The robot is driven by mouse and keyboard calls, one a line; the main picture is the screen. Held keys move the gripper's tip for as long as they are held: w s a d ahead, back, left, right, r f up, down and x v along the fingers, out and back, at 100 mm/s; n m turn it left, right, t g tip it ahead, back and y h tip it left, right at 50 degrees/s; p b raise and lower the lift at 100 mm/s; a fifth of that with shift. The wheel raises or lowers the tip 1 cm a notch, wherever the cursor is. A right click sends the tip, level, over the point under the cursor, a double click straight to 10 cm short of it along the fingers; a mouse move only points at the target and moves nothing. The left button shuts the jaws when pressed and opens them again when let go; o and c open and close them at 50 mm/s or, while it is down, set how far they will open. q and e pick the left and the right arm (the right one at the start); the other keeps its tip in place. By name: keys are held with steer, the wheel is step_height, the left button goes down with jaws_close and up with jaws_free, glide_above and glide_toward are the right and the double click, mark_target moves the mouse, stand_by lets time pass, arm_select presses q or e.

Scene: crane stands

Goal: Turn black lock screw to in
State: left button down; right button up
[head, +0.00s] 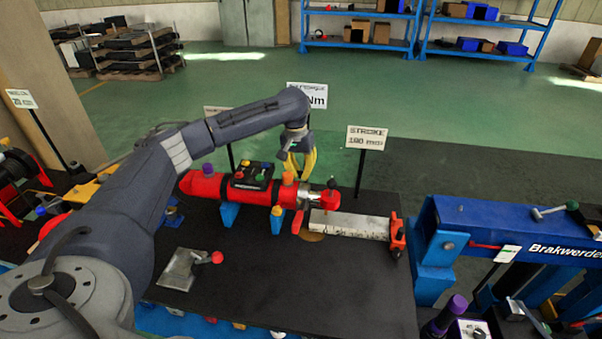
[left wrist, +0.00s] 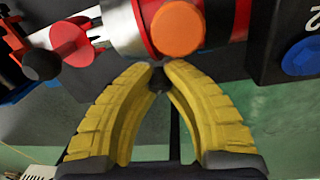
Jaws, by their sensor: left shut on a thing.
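My left gripper (head: 300,166) has yellow fingers and reaches down behind the red cylinder tool (head: 206,185) on the dark table. In the left wrist view its fingertips (left wrist: 159,72) close together on a small dark piece, the black lock screw (left wrist: 158,82), beside the red collar below the orange knob (left wrist: 178,28). The fingertips cover most of the screw, so its turn position cannot be told. The orange knob also shows in the head view (head: 288,178). The right gripper is not in view.
A black control box (head: 251,176) with coloured buttons sits on the cylinder. A grey metal bar (head: 350,225) lies right of the tool. A STROKE sign (head: 367,137) stands behind. A blue machine (head: 500,226) is at right. The front right of the table is clear.

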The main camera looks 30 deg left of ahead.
arm_select(q)
steer(key=m+h, duration=0.2)
steer(key=m, duration=0.2)
steer(key=m+h, duration=0.1)
steer(key=m, duration=0.1)
steer(key=m+h, duration=0.1)
steer(key=m, duration=0.1)
steer(key=shift+a+m+g+h, duration=0.1)
steer(key=shift+m+g+h, duration=0.3)
steer(key=m+g+h, duration=0.1)
steer(key=m, duration=0.2)
steer(key=m+g+h, duration=0.1)
steer(key=m, duration=0.2)
steer(key=shift+w, duration=0.1)
steer(key=shift+m+g+h, duration=0.3)
steer(key=shift+m+g, duration=0.5)
steer(key=shift+m, duration=0.7)
steer(key=shift+a+m, duration=0.15)
steer(key=shift+m, duration=0.25)
steer(key=c, duration=1.2)
jaws_free()
steer(key=shift+n, duration=0.5)
